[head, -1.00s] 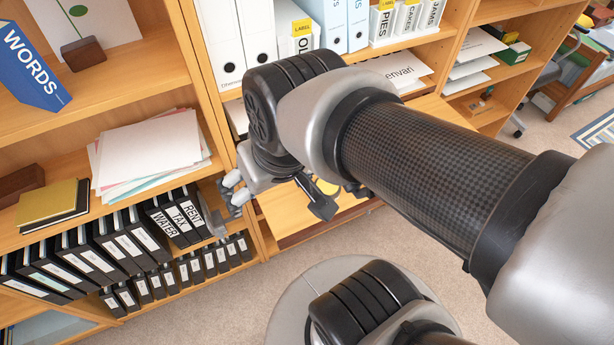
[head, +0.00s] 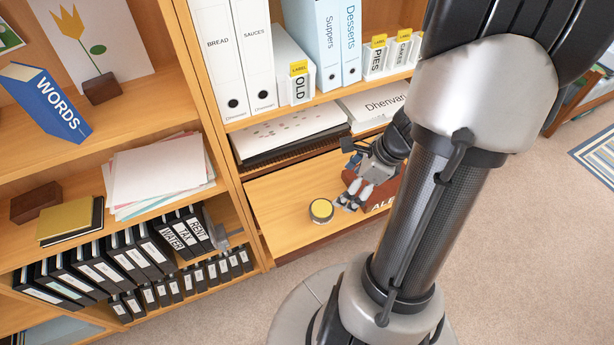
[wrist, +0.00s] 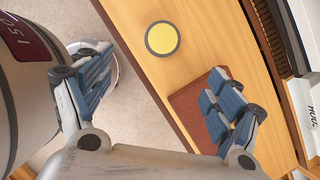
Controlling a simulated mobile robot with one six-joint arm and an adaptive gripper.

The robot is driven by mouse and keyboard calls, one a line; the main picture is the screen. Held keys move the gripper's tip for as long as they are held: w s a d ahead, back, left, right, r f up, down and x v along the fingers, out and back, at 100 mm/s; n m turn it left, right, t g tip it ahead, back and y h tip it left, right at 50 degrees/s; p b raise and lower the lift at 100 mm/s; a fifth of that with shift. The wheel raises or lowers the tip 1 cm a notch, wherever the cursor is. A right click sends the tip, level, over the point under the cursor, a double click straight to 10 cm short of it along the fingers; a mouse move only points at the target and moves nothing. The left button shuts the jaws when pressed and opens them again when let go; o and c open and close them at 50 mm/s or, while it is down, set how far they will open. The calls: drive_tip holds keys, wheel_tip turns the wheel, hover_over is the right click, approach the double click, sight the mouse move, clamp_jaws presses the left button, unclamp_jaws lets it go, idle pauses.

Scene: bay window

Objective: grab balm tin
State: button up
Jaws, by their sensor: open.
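The balm tin (head: 321,210) is a small round tin with a yellow lid and dark rim. It lies flat on the wooden pull-out shelf (head: 275,215), and it also shows in the wrist view (wrist: 161,38), up beyond my fingers. My gripper (head: 357,194) is open and empty, just right of the tin in the head view. In the wrist view my gripper (wrist: 160,105) has its fingers wide apart, the tin ahead of the gap between them and not touched.
Paper trays (head: 290,135) and binders (head: 247,60) stand behind and above. The shelf left of the tin is clear; its front edge drops to carpet.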

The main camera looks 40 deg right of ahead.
drive_tip(key=b, duration=0.6)
approach(322, 208)
drive_tip(key=x, duration=0.5)
drive_tip(key=shift+s+a, duration=0.1)
drive_tip(key=shift+a, duration=0.15)
drive_tip(key=shift+d+b+x, duration=0.15)
drive_tip(key=shift+b+x, duration=0.65)
drive_tip(key=shift+x, duration=0.55)
drive_tip(key=shift+d+b+x, duration=0.15)
drive_tip(key=shift+b+x, duration=0.6)
drive_tip(key=shift+x, duration=0.65)
drive_tip(key=shift+r, duration=0.15)
drive_tip(key=c, duration=1.4)
